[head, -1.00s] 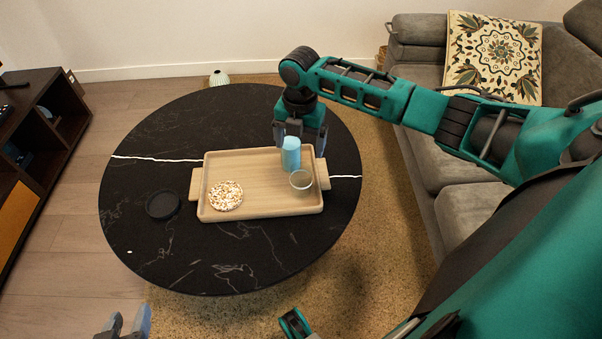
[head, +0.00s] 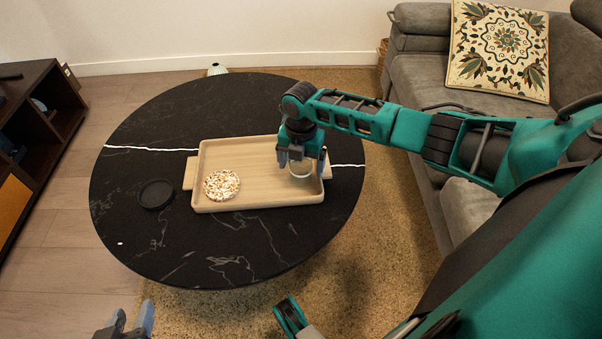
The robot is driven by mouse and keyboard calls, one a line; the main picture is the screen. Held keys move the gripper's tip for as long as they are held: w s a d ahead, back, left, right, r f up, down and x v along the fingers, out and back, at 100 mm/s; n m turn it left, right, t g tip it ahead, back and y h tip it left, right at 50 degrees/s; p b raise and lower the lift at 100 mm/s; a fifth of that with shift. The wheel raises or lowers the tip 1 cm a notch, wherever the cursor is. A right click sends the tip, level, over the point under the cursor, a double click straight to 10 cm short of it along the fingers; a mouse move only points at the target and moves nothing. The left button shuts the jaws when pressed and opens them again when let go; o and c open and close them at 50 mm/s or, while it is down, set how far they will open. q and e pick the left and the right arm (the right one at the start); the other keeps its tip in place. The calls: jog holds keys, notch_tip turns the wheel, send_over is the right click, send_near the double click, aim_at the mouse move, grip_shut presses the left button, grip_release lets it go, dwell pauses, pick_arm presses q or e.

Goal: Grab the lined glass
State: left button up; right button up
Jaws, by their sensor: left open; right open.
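A small clear glass (head: 300,171) stands at the right end of the wooden tray; I cannot make out lines on it. My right gripper (head: 302,164) points down above it, open, with one finger to each side of its rim in the picture. I cannot tell whether they touch. The light blue cup seen earlier on the tray is hidden behind this gripper. My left gripper (head: 126,326) is open and empty at the bottom left, away from the table.
The wooden tray (head: 255,181) lies on a round black table (head: 190,245) and also holds a speckled round coaster (head: 222,185). A black round dish (head: 156,194) is left of the tray. A grey sofa (head: 440,85) stands at the right.

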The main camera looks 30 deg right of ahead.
jog(key=shift+f, duration=0.1)
jog(key=shift+c, duration=0.3)
jog(key=c, duration=1.1)
